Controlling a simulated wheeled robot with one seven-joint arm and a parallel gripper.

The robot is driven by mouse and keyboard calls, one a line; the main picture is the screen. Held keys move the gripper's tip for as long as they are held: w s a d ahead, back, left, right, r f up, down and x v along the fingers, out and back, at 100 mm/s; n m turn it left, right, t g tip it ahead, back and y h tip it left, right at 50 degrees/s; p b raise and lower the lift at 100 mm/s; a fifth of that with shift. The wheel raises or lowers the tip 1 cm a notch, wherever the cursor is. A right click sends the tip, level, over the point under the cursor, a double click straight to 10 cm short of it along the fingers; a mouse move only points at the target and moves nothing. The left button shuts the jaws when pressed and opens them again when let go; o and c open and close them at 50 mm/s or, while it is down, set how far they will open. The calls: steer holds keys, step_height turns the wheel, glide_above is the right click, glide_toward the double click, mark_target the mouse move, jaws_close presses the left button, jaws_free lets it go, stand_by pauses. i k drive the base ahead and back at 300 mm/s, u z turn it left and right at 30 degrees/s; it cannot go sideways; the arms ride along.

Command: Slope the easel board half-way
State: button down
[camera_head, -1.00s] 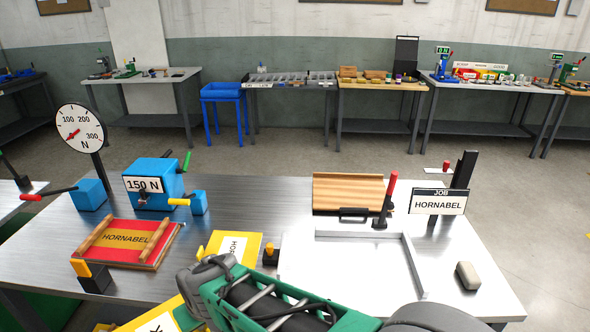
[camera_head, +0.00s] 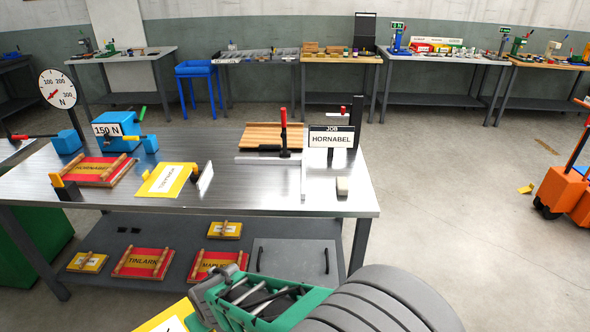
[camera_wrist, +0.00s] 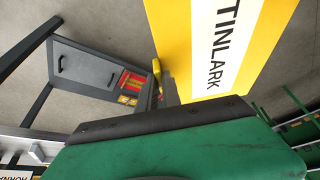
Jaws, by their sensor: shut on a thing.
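My gripper (camera_head: 203,306) is low in the head view, in front of the steel table. It is shut on a yellow plate (camera_wrist: 205,45), which reads TINLARK in the wrist view. In the head view, only a corner of this plate (camera_head: 165,318) shows at the bottom edge. A dark board (camera_head: 365,30) stands nearly upright on the far wooden table, well away from my gripper. It may be the easel board; I cannot tell for sure. A slatted wooden board (camera_head: 272,137) lies at the back of the steel table.
The steel table (camera_head: 225,190) carries a blue 150 N press (camera_head: 118,128), a HORNABEL sign (camera_head: 331,137) and another yellow plate (camera_head: 167,180). Its lower shelf (camera_head: 200,240) holds red and yellow plates. An orange cart (camera_head: 566,190) stands right.

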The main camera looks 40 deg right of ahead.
mark_target(261, 135)
steer(key=k, duration=0.4)
steer(key=z, duration=2.4)
steer(key=i, duration=4.6)
steer(key=u, duration=1.75)
steer(key=i, duration=2.95)
steer(key=z, duration=0.75)
